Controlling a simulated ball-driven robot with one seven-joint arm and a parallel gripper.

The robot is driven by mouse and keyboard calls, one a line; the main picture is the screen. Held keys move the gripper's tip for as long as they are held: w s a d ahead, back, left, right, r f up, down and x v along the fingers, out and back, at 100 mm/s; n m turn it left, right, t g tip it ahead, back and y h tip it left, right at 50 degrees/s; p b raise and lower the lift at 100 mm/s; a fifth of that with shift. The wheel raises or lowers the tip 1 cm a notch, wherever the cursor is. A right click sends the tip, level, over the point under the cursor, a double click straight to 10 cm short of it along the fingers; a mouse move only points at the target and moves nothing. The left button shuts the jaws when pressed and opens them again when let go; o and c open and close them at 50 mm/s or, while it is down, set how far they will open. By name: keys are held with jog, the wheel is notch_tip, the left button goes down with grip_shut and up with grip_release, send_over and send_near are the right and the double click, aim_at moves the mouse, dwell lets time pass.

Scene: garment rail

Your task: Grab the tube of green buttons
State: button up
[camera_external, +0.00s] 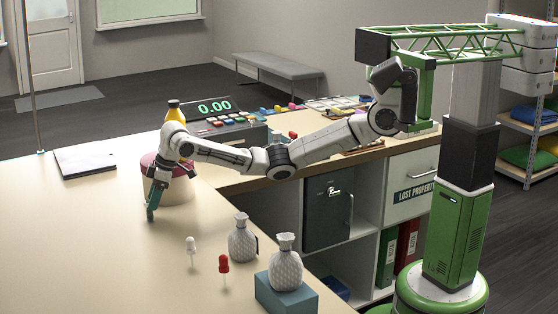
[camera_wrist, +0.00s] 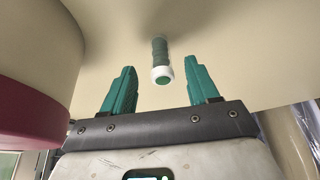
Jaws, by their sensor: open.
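The tube of green buttons (camera_wrist: 161,55) shows in the wrist view as a small cylinder with dark green contents and a white end facing me. It stands out from the cream counter surface, between and slightly beyond my open fingers. My gripper (camera_wrist: 160,82) has two teal fingers spread apart, with a gap on each side of the tube and no visible contact. In the external view my gripper (camera_external: 151,212) points down at the counter beside a round, red-lidded box. I cannot make out the tube there; the fingers may hide it.
The round cream box (camera_external: 172,192) with a red lid stands close to my gripper, and its side fills the wrist view's left edge. A white-topped item (camera_external: 191,246), a red-topped item (camera_external: 223,264) and two patterned bottles (camera_external: 243,240) stand nearer the front.

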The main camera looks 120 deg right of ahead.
aim_at(150, 211)
jog(key=x, duration=0.5)
jog(key=c, duration=1)
